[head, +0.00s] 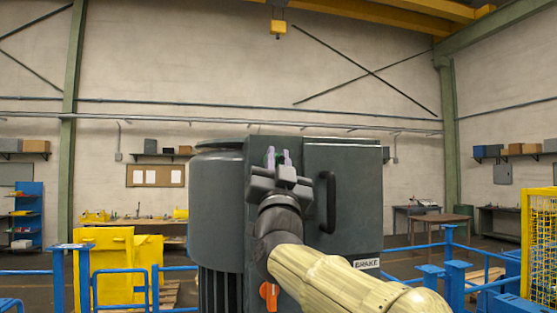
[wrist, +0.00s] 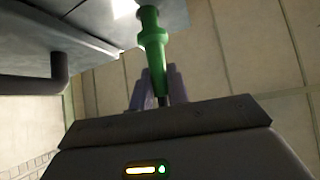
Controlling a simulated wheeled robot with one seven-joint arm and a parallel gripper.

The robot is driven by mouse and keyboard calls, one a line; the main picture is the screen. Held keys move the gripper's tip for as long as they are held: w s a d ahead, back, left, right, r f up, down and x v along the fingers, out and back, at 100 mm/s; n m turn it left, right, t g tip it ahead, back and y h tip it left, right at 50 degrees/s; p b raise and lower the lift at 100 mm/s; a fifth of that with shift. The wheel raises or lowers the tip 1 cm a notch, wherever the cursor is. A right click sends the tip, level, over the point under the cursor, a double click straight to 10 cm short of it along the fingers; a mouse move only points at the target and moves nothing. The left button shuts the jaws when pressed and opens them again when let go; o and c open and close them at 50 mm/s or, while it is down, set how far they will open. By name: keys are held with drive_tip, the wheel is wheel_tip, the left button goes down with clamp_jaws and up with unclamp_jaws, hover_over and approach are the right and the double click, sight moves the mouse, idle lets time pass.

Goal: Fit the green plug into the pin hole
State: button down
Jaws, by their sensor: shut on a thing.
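The green plug (wrist: 152,48) shows in the wrist view, held between the pale fingers of my gripper (wrist: 156,92). Its wider head touches or overlaps the edge of a grey metal surface (wrist: 172,14) at the top of the picture. I cannot make out the pin hole in either view. How far the plug is in or out of anything cannot be told.
A black handle (head: 327,202) stands out from the panel just right of my gripper; it also shows in the wrist view (wrist: 58,75). An orange lever (head: 269,294) and a BRAKE label (head: 366,263) sit lower. Blue railings (head: 450,250) and yellow blocks (head: 112,262) flank the machine.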

drive_tip(key=shift+w+a+p, duration=0.2)
drive_tip(key=shift+w+p, duration=0.1)
drive_tip(key=shift+w, duration=0.35)
drive_tip(key=shift+w+a+p, duration=0.2)
drive_tip(key=shift+w+p, duration=0.05)
drive_tip(key=shift+w, duration=0.4)
drive_tip(key=c, duration=1.3)
unclamp_jaws()
drive_tip(key=shift+f, duration=0.1)
drive_tip(key=b+v, duration=1.1)
drive_tip(key=v, duration=0.6)
drive_tip(key=shift+s, duration=0.2)
